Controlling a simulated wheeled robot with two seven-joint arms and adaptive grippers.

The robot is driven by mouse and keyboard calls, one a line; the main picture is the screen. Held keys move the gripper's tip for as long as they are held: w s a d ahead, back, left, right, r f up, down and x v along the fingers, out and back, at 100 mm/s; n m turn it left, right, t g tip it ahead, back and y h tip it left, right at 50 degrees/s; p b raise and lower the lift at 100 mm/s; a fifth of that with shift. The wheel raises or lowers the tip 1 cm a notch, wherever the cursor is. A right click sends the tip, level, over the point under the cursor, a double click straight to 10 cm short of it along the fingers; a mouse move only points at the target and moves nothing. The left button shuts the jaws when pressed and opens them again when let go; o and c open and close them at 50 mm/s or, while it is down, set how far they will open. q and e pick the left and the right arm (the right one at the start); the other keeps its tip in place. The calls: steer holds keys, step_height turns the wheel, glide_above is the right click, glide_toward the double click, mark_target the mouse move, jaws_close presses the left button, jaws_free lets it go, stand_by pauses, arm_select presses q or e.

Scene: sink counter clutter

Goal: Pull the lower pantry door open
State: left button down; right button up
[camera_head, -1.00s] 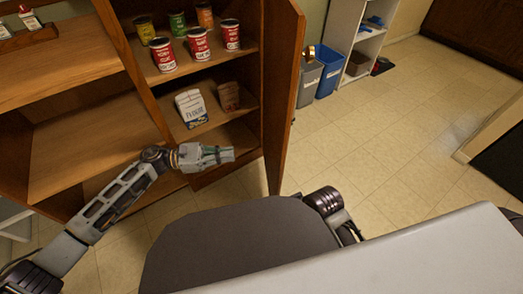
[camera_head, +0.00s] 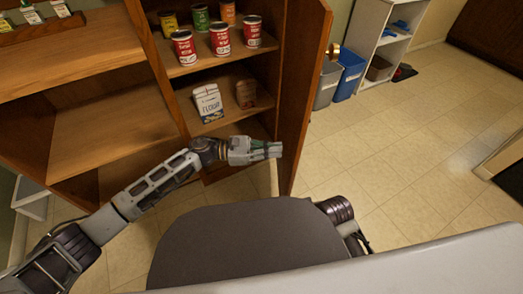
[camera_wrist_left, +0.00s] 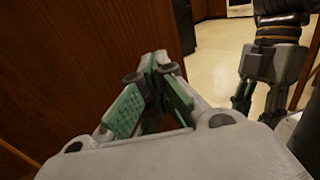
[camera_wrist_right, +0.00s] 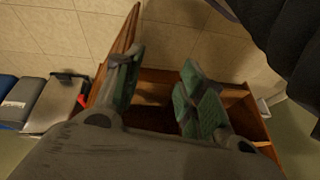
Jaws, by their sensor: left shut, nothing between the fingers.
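The pantry door (camera_head: 305,95) stands swung out from the right side of the wooden pantry, with its inner face toward the shelves. A brass-coloured piece (camera_head: 335,48) shows near its outer edge. My left gripper (camera_head: 278,150) is shut and empty, with its tips close to the door's inner face; I cannot tell whether they touch. In the left wrist view a brown wooden panel (camera_wrist_left: 80,60) fills the left, beside the closed fingers (camera_wrist_left: 155,65). My right gripper (camera_wrist_right: 160,80) is open and empty in its own wrist view, with the door and pantry beyond its fingers.
The shelves hold several cans (camera_head: 220,40), a flour bag (camera_head: 208,103) and a brown packet (camera_head: 245,93). A grey bin (camera_head: 328,85) and a blue bin (camera_head: 349,75) stand beyond the door, beside a white shelf (camera_head: 372,35).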

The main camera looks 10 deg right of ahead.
mark_target(294, 150)
arm_select(q)
steer(key=d, duration=0.2)
steer(key=shift+s+d, duration=0.2)
steer(key=shift+d, duration=0.55)
arm_select(e)
steer(key=shift+a+f, duration=0.2)
steer(key=shift+f, duration=0.65)
